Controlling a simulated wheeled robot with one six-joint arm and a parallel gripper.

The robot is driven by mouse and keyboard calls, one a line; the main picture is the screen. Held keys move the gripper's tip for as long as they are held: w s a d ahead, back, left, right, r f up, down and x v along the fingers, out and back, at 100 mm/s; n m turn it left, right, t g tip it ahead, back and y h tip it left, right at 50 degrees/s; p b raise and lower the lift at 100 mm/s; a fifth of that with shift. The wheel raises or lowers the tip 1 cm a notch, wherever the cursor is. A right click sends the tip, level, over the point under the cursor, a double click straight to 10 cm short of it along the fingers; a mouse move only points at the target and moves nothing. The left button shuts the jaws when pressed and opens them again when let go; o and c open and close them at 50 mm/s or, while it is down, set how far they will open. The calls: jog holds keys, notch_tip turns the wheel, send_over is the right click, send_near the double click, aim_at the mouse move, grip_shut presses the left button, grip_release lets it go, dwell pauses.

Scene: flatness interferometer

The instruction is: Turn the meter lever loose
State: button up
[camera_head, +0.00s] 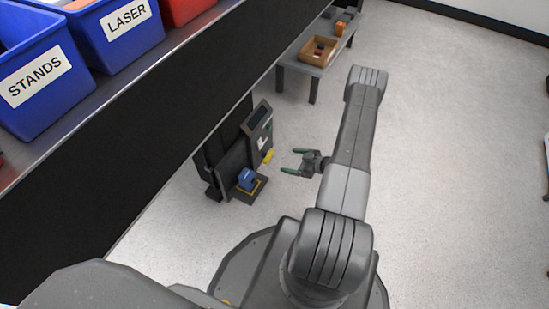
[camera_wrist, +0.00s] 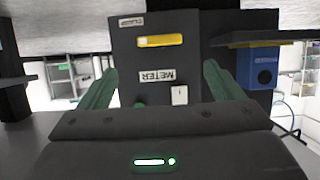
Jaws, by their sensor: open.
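The dark meter box (camera_head: 257,120) stands on the floor-level unit at centre. Its yellow lever (camera_head: 268,156) sticks out at the lower right. In the wrist view, the meter box (camera_wrist: 200,52) appears upside down with an inverted METER label, and the yellow lever (camera_wrist: 160,40) lies horizontal near an inverted label that seems to read CLAMP. My gripper (camera_head: 292,162) is open and empty, to the right of the lever and apart from it. In the wrist view, the green fingers of my gripper (camera_wrist: 160,88) stand either side of the lower meter face.
A blue block (camera_head: 247,178) sits on a yellow-edged plate beside the meter. A dark shelf with blue STANDS (camera_head: 38,82) and LASER (camera_head: 122,22) bins runs along the left. A grey table (camera_head: 314,71) with a cardboard box stands behind.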

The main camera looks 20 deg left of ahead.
aim_at(271, 157)
jog(key=b+x, duration=0.2)
jog(key=x, duration=0.7)
jog(key=shift+a+f, duration=0.15)
jog(key=c, duration=1)
